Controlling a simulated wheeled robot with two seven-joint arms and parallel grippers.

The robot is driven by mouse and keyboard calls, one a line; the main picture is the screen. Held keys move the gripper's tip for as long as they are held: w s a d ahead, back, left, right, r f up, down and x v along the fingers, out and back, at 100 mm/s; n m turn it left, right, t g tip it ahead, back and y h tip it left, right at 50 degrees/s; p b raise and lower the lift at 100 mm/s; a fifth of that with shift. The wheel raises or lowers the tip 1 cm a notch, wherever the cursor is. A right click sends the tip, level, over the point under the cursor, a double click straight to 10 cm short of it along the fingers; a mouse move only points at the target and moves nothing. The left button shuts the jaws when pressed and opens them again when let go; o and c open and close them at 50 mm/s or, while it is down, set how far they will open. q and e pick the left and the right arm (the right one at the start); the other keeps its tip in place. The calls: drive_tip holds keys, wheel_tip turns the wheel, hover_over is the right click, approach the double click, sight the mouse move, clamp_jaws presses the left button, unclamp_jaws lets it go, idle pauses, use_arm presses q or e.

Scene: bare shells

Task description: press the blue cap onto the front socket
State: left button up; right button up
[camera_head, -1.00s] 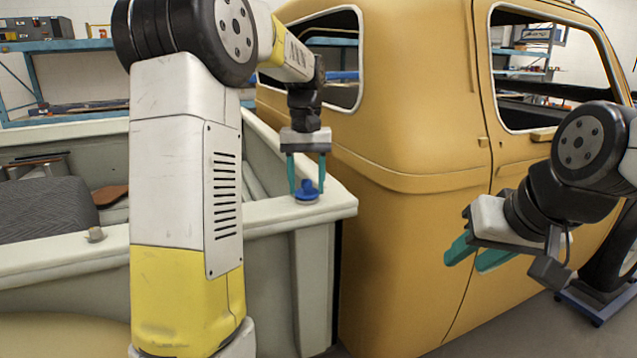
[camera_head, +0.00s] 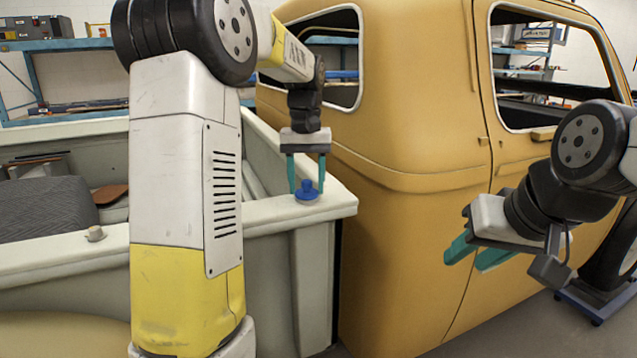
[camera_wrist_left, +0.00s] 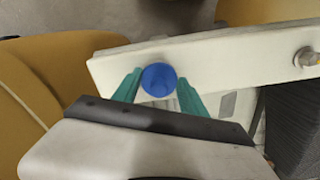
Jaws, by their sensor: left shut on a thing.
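The blue cap (camera_head: 307,191) is upright on the top of the pale truck-bed rail (camera_head: 262,212), at the corner by the cab. It also shows from above in the left wrist view (camera_wrist_left: 159,80). My left gripper (camera_head: 306,187) points down with its teal fingers on both sides of the cap, shut on it. The front socket is hidden under the cap, so I cannot tell how fully the cap is seated. My right gripper (camera_head: 476,256) is empty, its two fingers apart, beside the cab door.
The yellow cab (camera_head: 400,230) stands right behind the rail corner. Another socket (camera_head: 95,233), uncovered, is on the rail at left; it also shows in the left wrist view (camera_wrist_left: 306,57). The truck bed holds a dark grey padded thing (camera_head: 45,208).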

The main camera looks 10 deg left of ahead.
idle(0.3)
use_arm(q)
drive_tip(key=o, duration=1.4)
drive_tip(key=o, duration=0.5)
drive_tip(key=shift+r, duration=0.1)
drive_tip(key=shift+r, duration=3.4)
clamp_jaws()
